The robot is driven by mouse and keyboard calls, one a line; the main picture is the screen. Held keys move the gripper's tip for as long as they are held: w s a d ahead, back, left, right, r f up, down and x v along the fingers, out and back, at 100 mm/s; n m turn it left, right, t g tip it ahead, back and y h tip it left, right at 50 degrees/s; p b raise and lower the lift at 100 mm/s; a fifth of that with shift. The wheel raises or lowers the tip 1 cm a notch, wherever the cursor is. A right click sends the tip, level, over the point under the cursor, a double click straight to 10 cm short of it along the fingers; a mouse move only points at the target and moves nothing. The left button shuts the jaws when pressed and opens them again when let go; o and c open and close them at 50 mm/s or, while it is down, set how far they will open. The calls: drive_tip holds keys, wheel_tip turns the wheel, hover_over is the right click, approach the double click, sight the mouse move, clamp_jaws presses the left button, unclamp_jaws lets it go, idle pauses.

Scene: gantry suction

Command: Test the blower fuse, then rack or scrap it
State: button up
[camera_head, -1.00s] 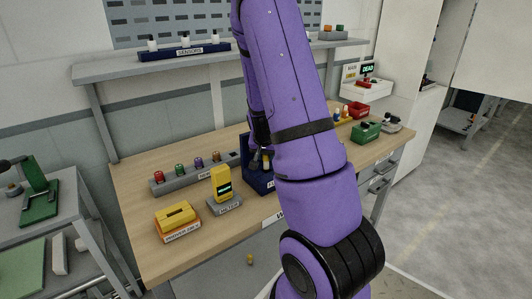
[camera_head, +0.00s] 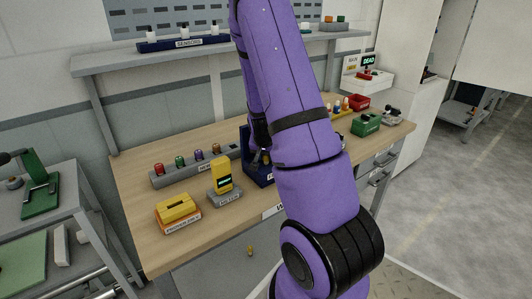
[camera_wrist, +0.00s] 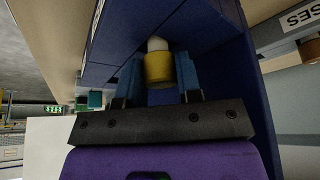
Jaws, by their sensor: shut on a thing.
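My gripper (camera_wrist: 160,80) has its two blue fingers shut on a yellow fuse (camera_wrist: 158,70) with a white end, in the wrist view. The fuse is at the dark blue box (camera_wrist: 210,28), whose walls surround it on several sides. I cannot tell whether the fuse touches the box. In the head view my gripper (camera_head: 260,150) is at the dark blue box (camera_head: 258,180) on the bench, partly hidden behind my purple arm. A small unit with a DEAD display (camera_head: 369,60) stands at the back right.
A shelf (camera_head: 110,62) runs above. Bare bench lies at the front left.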

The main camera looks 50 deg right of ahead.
drive_tip(key=o, duration=1)
drive_tip(key=shift+r, duration=0.1)
drive_tip(key=v, duration=1)
drive_tip(key=shift+r, duration=0.25)
drive_tip(key=shift+s, duration=0.15)
